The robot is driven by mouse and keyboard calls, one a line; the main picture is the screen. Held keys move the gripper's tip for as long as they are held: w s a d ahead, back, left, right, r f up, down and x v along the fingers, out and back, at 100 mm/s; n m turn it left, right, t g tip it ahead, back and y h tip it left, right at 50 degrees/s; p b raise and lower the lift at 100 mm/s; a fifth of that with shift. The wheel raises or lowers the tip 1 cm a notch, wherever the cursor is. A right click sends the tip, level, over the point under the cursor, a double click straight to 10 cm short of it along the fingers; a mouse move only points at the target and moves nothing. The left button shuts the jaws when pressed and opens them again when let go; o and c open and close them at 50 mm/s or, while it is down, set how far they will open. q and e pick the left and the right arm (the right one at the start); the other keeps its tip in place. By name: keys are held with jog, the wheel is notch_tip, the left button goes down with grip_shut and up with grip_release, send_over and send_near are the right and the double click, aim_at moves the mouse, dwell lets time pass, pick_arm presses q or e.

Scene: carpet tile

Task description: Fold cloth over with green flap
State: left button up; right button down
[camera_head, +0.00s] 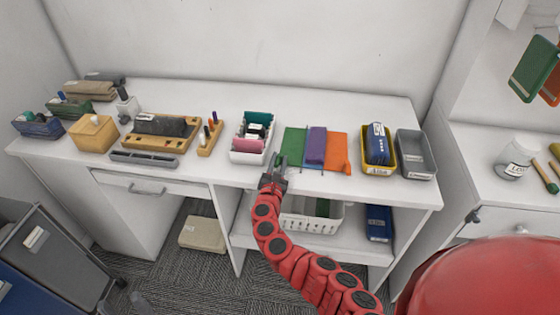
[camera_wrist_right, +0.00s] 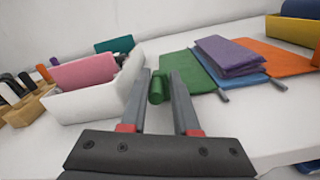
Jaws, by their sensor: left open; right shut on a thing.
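The cloth lies on the white desk with its green flap (camera_head: 294,147) at the left and an orange part (camera_head: 337,152) at the right. A purple part (camera_head: 316,147) lies over the middle, with some blue (camera_wrist_right: 238,78) showing beneath it in the wrist view. My right gripper (camera_head: 276,172) is at the left front of the green flap. Its fingers are shut on a small green rod-like piece (camera_wrist_right: 156,88). A finger hides whether this piece joins the flap. My left gripper is not in view.
A white bin (camera_head: 248,157) with pink and teal items stands just left of my right gripper. A yellow bin (camera_head: 379,170) and a grey bin (camera_head: 416,172) stand right of the cloth. The desk behind the cloth is clear.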

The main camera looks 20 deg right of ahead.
jog(key=shift+a+f+y, duration=0.2)
jog(key=shift+a+y, duration=0.1)
jog(key=shift+a, duration=0.25)
jog(key=c, duration=0.9)
grip_release()
jog(key=shift+o, duration=0.5)
jog(key=shift+w+a, duration=0.1)
jog(key=shift+a, duration=0.1)
jog(key=shift+d+r, duration=0.1)
jog(key=shift+d, duration=0.35)
jog(key=b+v, duration=0.3)
jog(key=v, duration=1.4)
jog(key=shift+a+f, duration=0.2)
jog(key=shift+f, duration=0.05)
